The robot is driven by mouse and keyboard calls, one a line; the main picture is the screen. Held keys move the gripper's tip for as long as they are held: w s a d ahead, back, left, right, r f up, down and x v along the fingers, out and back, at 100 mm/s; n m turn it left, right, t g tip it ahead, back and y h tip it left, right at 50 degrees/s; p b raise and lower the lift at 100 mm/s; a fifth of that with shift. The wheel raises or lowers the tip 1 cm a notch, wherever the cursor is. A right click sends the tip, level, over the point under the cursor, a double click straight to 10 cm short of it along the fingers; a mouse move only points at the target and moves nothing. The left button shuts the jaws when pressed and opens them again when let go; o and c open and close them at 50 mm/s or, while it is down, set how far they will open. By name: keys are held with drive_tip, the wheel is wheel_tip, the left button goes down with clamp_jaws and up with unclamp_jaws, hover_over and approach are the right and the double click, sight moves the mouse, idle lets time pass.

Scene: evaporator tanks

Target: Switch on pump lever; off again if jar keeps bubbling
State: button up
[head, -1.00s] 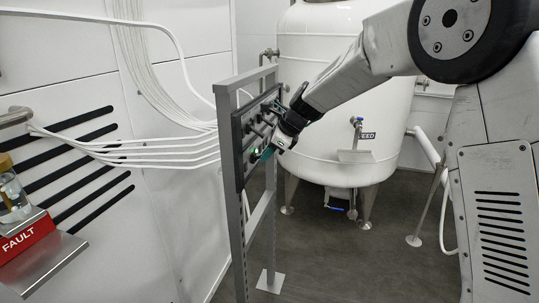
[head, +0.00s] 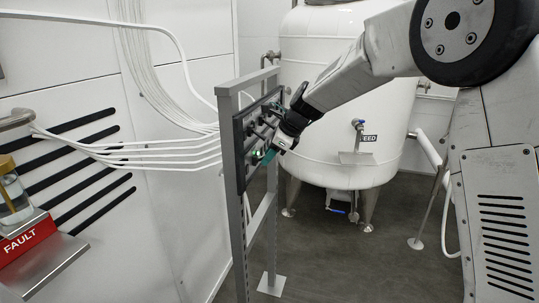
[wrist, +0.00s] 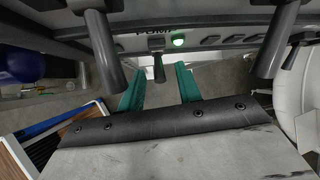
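My gripper (wrist: 157,86) has two teal fingers spread apart, one on each side of this lever, with gaps visible. In the head view my gripper (head: 270,154) is at the panel's (head: 238,155) right face, and the lever is hidden there. The jar (head: 13,197) stands at the left edge above a red FAULT sign (head: 29,240), with pale liquid inside. Whether it bubbles is too small to tell.
Other dark levers (wrist: 101,50) stick out from the panel on both sides of my fingers. A grey metal frame (head: 236,225) holds the panel. A white tank (head: 335,80) stands behind, and white pipes (head: 160,154) run along the left wall.

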drive_tip(key=v, duration=0.7)
drive_tip(key=shift+r, duration=0.25)
drive_tip(key=shift+d, duration=0.1)
